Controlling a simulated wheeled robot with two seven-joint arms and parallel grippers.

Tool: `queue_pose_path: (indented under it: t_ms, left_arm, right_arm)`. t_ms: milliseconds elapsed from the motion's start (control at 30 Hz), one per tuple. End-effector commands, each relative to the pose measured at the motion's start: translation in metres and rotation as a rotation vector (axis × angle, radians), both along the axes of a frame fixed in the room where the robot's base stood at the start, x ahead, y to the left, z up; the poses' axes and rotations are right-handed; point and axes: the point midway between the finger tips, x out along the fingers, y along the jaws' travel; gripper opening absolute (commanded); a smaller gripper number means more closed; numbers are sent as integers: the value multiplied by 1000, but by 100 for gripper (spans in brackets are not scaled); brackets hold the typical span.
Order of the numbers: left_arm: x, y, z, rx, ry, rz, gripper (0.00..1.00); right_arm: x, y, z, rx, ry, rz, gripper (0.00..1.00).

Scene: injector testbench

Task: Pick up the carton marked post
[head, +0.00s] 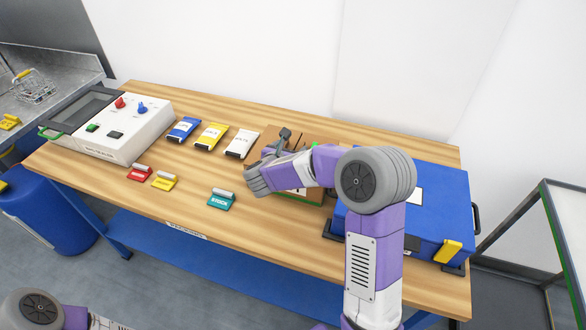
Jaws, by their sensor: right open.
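A brown cardboard carton (313,139) stands on the wooden table, right of the middle. My right arm lies across it and hides much of it. I cannot read any mark on it. My right gripper (276,146) is open at the carton's left part, over or beside its top. I cannot tell whether it touches the carton. Part of my left arm shows at the bottom left, but its gripper is out of view.
A blue case (440,205) with a yellow latch stands right of the carton. Blue, yellow and white packets (211,136) lie to its left. A teal labelled block (221,200) and a white control box (125,125) are further left. The front middle of the table is clear.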

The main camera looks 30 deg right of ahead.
Motion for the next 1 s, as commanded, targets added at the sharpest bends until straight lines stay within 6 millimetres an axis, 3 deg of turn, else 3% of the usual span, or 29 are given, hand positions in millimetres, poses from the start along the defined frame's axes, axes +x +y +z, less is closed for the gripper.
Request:
queue_pose_path:
  t_ms: [200,500,1000]
  left_arm:
    - [0,0,-2,0,0,0,43]
    - [0,0,-2,0,0,0,43]
    - [0,0,-2,0,0,0,43]
  right_arm:
    - [17,-22,-11,-2,1,-1,76]
    - [19,-25,-13,0,2,-1,75]
    - [18,-24,-14,1,5,-1,0]
